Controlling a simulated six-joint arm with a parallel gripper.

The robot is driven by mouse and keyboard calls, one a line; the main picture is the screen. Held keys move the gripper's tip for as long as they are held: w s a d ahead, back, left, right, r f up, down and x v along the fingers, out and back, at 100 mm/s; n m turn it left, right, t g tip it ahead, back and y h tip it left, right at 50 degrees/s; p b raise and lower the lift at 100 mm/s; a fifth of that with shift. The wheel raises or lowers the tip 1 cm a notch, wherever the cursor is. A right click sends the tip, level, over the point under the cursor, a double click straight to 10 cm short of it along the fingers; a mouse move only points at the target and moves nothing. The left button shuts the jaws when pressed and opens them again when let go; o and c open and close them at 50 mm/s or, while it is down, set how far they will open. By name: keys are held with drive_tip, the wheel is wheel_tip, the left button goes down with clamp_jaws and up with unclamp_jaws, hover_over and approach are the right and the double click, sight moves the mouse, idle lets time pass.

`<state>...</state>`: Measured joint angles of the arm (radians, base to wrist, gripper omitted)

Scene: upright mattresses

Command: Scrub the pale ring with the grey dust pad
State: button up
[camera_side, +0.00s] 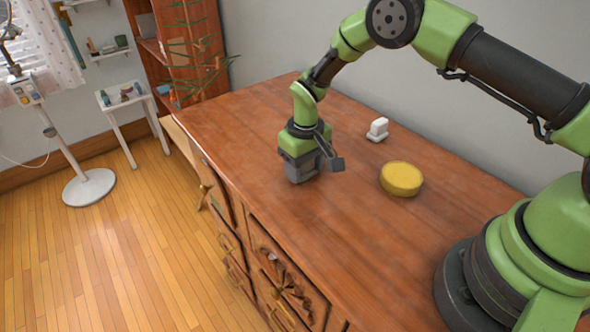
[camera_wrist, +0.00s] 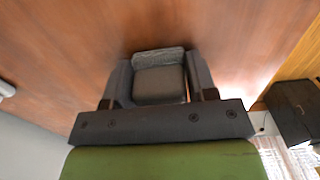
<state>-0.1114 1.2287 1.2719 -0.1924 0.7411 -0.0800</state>
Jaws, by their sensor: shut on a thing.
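My gripper (camera_side: 300,167) points down at the wooden top of the cabinet, low over its left part in the side view. It is shut on the grey dust pad (camera_wrist: 158,85), which sits between the two dark fingers in the wrist view. The pad is at or very near the wood; I cannot tell whether it touches. No pale ring shows clearly in either view; the wood under the gripper and pad is hidden.
A yellow round disc (camera_side: 401,179) lies right of my gripper on the cabinet top (camera_side: 250,120). A small white block (camera_side: 377,129) stands behind it near the wall. The front edge drops to the floor at left. The wood between these things is clear.

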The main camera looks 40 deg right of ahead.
drive_tip(key=shift+d, duration=0.95)
drive_tip(key=shift+a, duration=2.5)
drive_tip(key=shift+r, duration=3.05)
drive_tip(key=o, duration=0.4)
drive_tip(key=shift+c, duration=0.2)
drive_tip(key=c, duration=0.4)
